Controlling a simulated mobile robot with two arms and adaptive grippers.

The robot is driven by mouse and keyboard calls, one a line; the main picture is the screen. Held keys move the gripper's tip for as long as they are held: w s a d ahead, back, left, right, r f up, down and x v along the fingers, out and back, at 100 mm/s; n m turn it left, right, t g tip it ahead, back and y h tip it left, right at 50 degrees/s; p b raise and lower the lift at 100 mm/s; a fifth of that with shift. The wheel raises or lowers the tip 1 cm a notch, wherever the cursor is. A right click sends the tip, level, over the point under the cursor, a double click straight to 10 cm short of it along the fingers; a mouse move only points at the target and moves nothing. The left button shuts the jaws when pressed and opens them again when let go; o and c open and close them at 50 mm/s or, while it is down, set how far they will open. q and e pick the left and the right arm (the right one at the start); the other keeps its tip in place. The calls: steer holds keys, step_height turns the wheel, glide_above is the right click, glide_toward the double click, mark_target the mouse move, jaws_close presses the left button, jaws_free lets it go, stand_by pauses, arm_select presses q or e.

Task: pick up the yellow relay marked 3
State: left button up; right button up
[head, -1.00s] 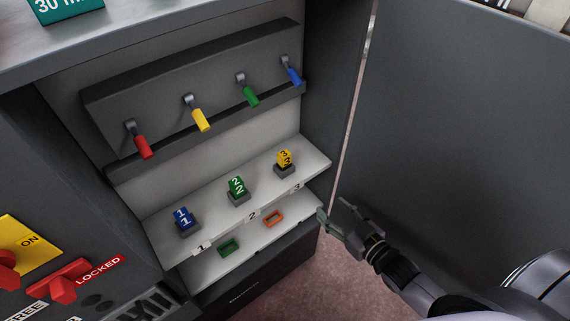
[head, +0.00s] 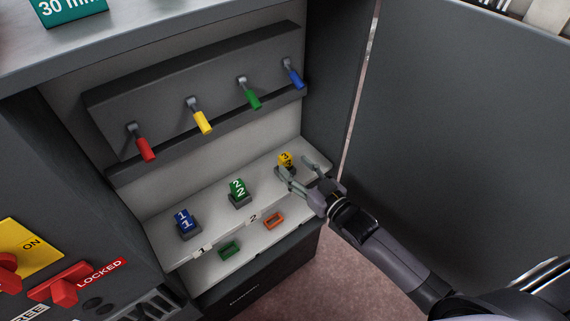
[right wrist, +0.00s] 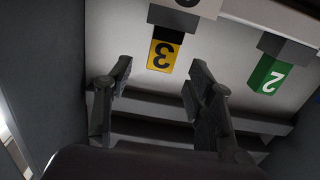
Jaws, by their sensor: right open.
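The yellow relay marked 3 (head: 285,159) stands in its dark base at the right end of the white shelf. My right gripper (head: 292,171) is open and empty at the shelf's right end, close in front of the relay, and partly hides its base. In the right wrist view the yellow relay (right wrist: 162,55) shows beyond and between the open fingers (right wrist: 160,80), apart from them. My left gripper is not in view.
A green relay marked 2 (head: 238,187) and a blue relay marked 1 (head: 184,219) stand to the left on the shelf (head: 212,211). Colored levers line the panel above. A grey door (head: 460,130) stands open at right. Green (head: 230,250) and orange (head: 274,221) frames lie on the lower shelf.

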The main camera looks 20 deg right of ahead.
mark_target(288, 161)
steer(key=shift+x, duration=2.75)
steer(key=shift+s, duration=0.1)
jaws_close()
